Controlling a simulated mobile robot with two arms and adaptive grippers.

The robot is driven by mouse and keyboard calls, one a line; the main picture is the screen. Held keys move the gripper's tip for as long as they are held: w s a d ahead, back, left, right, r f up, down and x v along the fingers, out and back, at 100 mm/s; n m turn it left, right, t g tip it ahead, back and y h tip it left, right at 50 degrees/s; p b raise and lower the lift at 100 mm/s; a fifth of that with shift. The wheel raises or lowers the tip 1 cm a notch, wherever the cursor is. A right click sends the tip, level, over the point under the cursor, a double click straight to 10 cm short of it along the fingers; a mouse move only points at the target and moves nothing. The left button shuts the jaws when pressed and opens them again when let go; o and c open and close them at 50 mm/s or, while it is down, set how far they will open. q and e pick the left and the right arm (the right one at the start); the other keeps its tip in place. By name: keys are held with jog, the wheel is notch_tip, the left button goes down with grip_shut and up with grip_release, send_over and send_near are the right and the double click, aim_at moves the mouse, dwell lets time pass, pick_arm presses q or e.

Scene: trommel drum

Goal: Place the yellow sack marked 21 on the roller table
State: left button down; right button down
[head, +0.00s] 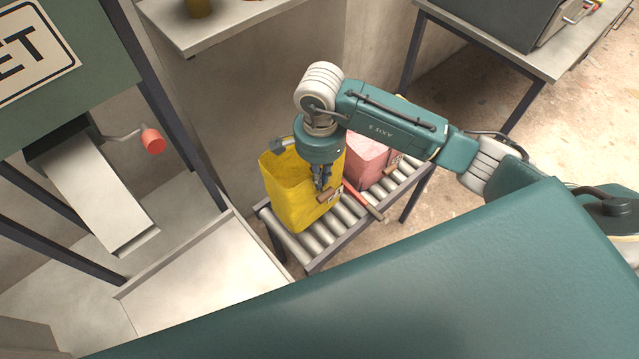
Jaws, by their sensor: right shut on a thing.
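The yellow sack (286,190) is upright at the left end of the roller table (318,240), its base at the rollers. I cannot tell whether it rests on them or hangs just above. A small brown tag shows on its right side; its number is too small to read. My right gripper (322,182) points down at the sack's upper right side and is shut on it. The fingertips are partly lost against the yellow cloth. My left gripper is not in view.
A pink sack (366,158) stands on the rollers behind the yellow one. A red-handled tool (360,197) lies across the rollers to its right. A pale tray (205,270) and a chute (100,195) are at left. A bench (490,42) is behind right.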

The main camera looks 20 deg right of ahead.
jog(key=shift+f, duration=0.8)
notch_tip(320, 180, down, 4)
jog(key=shift+f+p, duration=0.1)
jog(key=shift+p, duration=0.55)
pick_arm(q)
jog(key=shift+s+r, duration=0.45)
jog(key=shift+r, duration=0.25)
pick_arm(e)
jog(key=shift+w+f, duration=0.1)
jog(key=shift+f, duration=0.1)
jog(key=c, duration=1.9)
grip_release()
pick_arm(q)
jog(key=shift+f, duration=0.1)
pick_arm(e)
jog(key=shift+r, duration=0.1)
